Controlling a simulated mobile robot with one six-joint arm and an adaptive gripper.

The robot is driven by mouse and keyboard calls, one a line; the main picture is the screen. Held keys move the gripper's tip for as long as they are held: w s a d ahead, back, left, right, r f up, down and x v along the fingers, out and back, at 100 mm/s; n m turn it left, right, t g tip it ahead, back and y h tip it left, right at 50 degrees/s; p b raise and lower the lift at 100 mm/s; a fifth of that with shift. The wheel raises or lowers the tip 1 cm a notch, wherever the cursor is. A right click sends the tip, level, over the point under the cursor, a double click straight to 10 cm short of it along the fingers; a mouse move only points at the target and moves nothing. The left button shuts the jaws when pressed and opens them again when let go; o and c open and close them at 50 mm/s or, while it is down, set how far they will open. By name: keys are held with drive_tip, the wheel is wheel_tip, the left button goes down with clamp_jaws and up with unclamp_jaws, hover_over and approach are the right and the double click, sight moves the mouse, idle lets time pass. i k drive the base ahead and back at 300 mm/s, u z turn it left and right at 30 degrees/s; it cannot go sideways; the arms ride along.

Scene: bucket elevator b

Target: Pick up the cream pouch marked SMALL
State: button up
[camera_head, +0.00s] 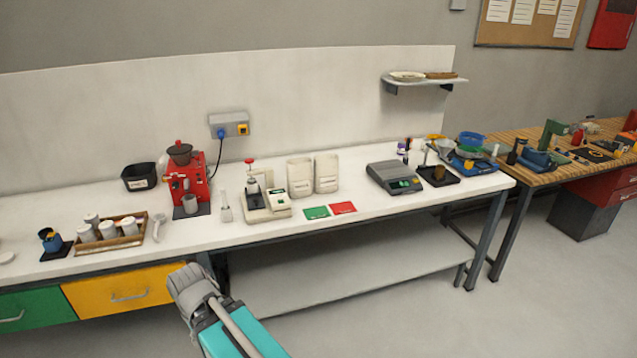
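Two cream pouches stand side by side on the white bench against the back panel, a left pouch (300,177) and a right pouch (326,173). Both are upright and look alike in size. The marks on them are too small to read, so I cannot tell which one says SMALL. My gripper (188,284) is at the lower left, in front of the bench edge and well apart from the pouches. Its fingers cannot be made out, and nothing shows held in it.
A cream press-like device (266,204) stands just left of the pouches. A grey scale (394,178) is to the right. A red machine (187,184) and a wooden tray (134,239) stand further left.

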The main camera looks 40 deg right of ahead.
sight(300, 170)
drive_tip(key=z, duration=0.45)
drive_tip(key=i, duration=1.5)
drive_tip(key=u, duration=0.05)
